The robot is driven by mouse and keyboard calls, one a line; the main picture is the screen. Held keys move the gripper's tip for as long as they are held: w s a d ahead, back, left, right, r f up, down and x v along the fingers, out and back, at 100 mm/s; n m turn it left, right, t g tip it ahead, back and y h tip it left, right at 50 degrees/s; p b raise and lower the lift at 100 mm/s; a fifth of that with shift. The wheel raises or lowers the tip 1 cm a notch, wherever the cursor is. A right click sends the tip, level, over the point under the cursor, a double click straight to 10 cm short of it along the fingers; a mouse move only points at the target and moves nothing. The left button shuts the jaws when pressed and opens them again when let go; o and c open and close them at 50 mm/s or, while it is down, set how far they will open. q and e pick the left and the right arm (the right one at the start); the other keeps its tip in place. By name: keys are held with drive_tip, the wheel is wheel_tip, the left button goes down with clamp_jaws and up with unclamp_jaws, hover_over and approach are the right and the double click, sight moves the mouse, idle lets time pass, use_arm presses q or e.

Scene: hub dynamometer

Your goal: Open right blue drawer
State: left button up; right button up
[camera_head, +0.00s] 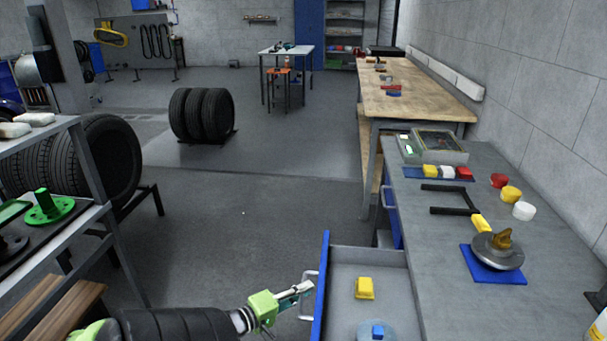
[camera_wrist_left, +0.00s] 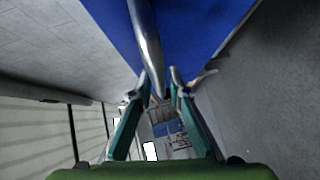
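The blue-fronted drawer (camera_head: 321,290) stands pulled out of the grey workbench, with its grey inside showing. Its metal handle (camera_head: 306,296) is on the blue front, and the handle bar (camera_wrist_left: 148,45) also shows in the left wrist view against the blue front (camera_wrist_left: 200,25). My left gripper (camera_head: 304,288) is at the handle. In the left wrist view the bar runs between its two fingers (camera_wrist_left: 162,85), which stand apart with a gap beside the bar; contact is unclear. My right gripper's fingers do not show.
A yellow block (camera_head: 364,288) and a blue item (camera_head: 377,332) lie in the drawer. The bench top (camera_head: 450,270) carries a disc on a blue mat (camera_head: 487,270), coloured caps and a black handle-shaped tool (camera_head: 450,199). A shelf rack (camera_head: 90,180) stands left. The floor between is clear.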

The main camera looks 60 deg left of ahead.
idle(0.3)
use_arm(q)
drive_tip(key=s+d+r, duration=0.1)
drive_tip(key=s, duration=1.1)
drive_tip(key=shift+r, duration=0.35)
drive_tip(key=shift+f, duration=0.1)
